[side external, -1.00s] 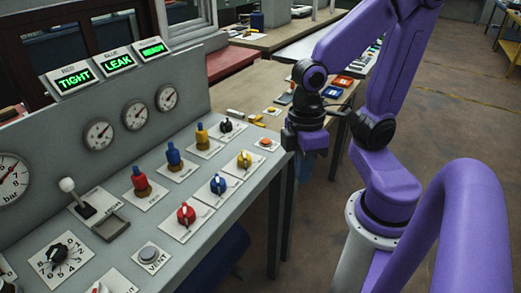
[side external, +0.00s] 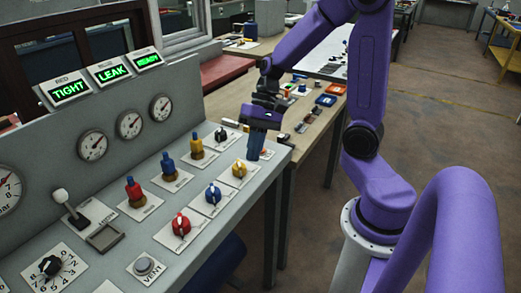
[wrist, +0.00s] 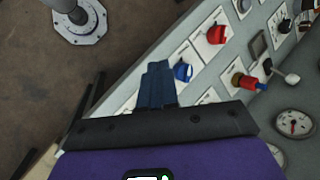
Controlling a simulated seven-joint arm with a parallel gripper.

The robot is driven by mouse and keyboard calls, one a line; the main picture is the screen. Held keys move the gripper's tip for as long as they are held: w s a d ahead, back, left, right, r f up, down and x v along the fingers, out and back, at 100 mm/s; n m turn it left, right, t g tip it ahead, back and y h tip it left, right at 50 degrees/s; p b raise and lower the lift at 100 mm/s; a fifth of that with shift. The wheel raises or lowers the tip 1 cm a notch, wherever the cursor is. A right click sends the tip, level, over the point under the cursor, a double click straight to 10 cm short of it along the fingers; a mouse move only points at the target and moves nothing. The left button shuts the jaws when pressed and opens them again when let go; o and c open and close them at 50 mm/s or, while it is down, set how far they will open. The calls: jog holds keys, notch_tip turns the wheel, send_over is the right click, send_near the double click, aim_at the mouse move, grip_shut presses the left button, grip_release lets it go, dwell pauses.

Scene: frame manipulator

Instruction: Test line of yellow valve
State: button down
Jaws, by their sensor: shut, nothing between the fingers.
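A small yellow knob (side external: 239,168) sits on a white plate near the front right of the grey panel. A taller yellow valve (side external: 196,146) with a brass-coloured base stands behind it to the left. My gripper (side external: 255,152) points down with its dark blue fingers shut and empty, over the small white plate (side external: 267,155) at the panel's right end. The orange button seen on that plate earlier is hidden by the fingers. Whether they touch it I cannot tell. In the wrist view the fingers (wrist: 157,72) are together, beside the blue knob (wrist: 183,72).
A red knob (side external: 181,224), blue knob (side external: 213,193), red valve (side external: 135,192) and blue valve (side external: 168,167) share the panel. A lever (side external: 69,207) stands at left.

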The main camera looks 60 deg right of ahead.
jog(key=w+d+m+t, duration=0.3)
jog(key=d+m, duration=0.3)
jog(key=d, duration=0.3)
jog(key=w+d+m+t, duration=0.4)
jog(key=d+m, duration=0.3)
jog(key=d, duration=0.2)
jog(key=shift+w+d+f, duration=0.35)
jog(key=shift+w+f, duration=0.1)
jog(key=shift+w, duration=0.15)
jog(key=shift+f, duration=0.1)
jog(key=shift+f, duration=4.3)
jog(key=shift+f, duration=0.4)
